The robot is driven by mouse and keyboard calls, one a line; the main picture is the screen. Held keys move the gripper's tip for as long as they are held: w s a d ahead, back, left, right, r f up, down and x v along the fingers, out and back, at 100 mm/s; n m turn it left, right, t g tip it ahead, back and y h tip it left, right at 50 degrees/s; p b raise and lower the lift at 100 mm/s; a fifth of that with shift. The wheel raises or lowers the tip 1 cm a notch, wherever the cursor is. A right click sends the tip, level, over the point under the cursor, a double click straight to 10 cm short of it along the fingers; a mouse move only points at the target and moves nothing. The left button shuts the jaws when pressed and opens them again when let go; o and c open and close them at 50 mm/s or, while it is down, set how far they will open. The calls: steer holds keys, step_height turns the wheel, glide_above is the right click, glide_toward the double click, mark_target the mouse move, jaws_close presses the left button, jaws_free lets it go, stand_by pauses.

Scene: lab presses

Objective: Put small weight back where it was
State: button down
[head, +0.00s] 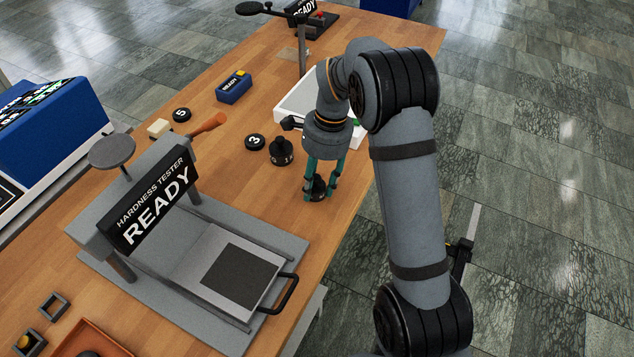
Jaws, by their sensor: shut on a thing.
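My gripper (319,184), with teal fingers, points down near the right edge of the wooden table. It is shut on a small black weight (317,190) low over the table top; I cannot tell whether the weight touches the wood. A larger black weight with a knob (281,152) stands on the table just behind and left of my gripper. Black discs marked 3 (255,142) and 5 (181,114) lie farther left.
The grey hardness tester (195,255), labelled READY, fills the front left, with an orange handle and a black front handle. A blue box (234,88) sits farther back. Bare wood (275,200) lies between tester and gripper.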

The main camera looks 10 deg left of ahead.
mark_target(324, 182)
steer(key=c, duration=1.6)
jaws_free()
steer(key=shift+f, duration=0.2)
steer(key=o, duration=0.4)
steer(key=shift+r, duration=0.1)
steer(key=shift+o, duration=0.4)
step_height(324, 182, up, 12)
steer(key=w+d+p, duration=0.1)
steer(key=shift+d, duration=0.25)
